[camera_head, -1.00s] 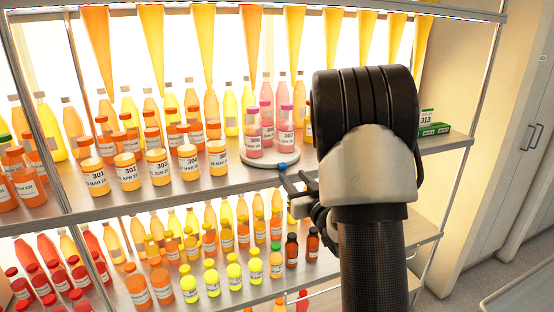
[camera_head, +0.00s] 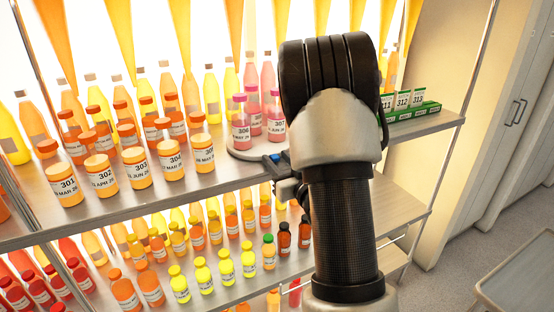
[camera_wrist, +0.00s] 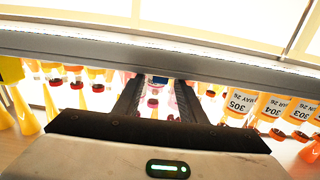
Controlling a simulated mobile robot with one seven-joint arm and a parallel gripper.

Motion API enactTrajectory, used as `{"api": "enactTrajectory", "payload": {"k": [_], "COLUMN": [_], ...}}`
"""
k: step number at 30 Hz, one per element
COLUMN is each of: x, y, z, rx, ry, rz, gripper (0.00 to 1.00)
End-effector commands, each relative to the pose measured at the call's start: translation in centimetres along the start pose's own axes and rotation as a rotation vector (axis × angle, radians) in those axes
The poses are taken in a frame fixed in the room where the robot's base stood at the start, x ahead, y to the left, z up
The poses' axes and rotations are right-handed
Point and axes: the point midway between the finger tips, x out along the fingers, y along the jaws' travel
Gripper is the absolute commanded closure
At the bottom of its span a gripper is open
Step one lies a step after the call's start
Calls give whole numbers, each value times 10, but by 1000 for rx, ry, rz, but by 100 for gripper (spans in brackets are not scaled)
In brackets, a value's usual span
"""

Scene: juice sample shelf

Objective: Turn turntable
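The turntable (camera_head: 250,155) is a pale round disc at the front edge of the upper shelf. Pink bottles with pink caps stand on it, including 306 (camera_head: 241,128) and 307 (camera_head: 276,122). A small blue tab (camera_head: 279,157) is at its front rim; in the wrist view a blue patch (camera_wrist: 157,79) shows between my fingertips. My gripper (camera_wrist: 158,88) is open, its fingers on either side of that patch, with visible gaps; contact cannot be told. In the head view my wrist hides part of the turntable's right side and some of the fingers.
Orange jars 301 to 305 (camera_head: 135,168) line the shelf left of the turntable. Green boxes with numbered cards (camera_head: 410,110) stand to the right. The lower shelf (camera_head: 395,205) holds several small bottles at left and is bare at right. Tall juice bottles stand behind.

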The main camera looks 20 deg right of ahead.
Motion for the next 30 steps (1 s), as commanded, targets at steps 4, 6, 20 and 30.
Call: {"api": "enactTrajectory", "payload": {"k": [4, 6, 20, 30], "x": [0, 0, 0, 2], "y": [0, 0, 3, 19], "z": [0, 0, 0, 1], "rx": [0, 0, -1, -2], "ry": [0, 0, 1, 4], "rz": [0, 0, -14, -122], "gripper": [79, 91, 100, 100]}}
